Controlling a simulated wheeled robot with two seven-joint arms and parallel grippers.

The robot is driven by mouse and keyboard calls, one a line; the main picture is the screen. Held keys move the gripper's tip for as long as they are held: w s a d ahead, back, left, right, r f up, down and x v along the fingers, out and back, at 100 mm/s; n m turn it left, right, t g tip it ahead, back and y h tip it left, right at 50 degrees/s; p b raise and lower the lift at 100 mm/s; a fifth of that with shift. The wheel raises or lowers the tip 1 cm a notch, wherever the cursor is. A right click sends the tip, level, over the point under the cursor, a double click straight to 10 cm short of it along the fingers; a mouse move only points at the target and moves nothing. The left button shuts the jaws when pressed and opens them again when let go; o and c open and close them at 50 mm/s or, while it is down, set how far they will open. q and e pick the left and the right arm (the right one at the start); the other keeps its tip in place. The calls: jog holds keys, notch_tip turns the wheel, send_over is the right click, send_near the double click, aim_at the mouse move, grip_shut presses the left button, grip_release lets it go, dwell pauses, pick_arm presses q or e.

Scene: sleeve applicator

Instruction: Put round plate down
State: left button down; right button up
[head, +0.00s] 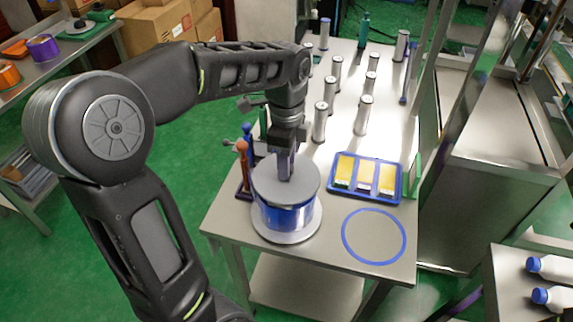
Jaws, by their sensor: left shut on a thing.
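A grey round plate (266,186) lies level at the top of a blue, clear-walled cylinder (282,217). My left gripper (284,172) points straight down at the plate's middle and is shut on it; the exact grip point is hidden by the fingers. I cannot tell whether the plate touches the cylinder. The cylinder stands on a wider grey disc (287,237) near the table's front left. A blue ring outline (374,261) marks the table (331,257) to the right, and its inside is empty. My right gripper is not in view.
A blue tray (334,196) with yellow compartments lies behind the ring. Several silver cylinders with white tops (362,116) stand farther back. A rack with orange and blue handled tools (243,178) is close left of the cylinder. A metal post (411,100) rises at the table's right edge.

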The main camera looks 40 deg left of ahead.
pick_arm(q)
jog(key=shift+f, duration=0.75)
jog(key=shift+f+b, duration=0.4)
jog(key=shift+f, duration=0.2)
jog(key=c, duration=1.1)
grip_release()
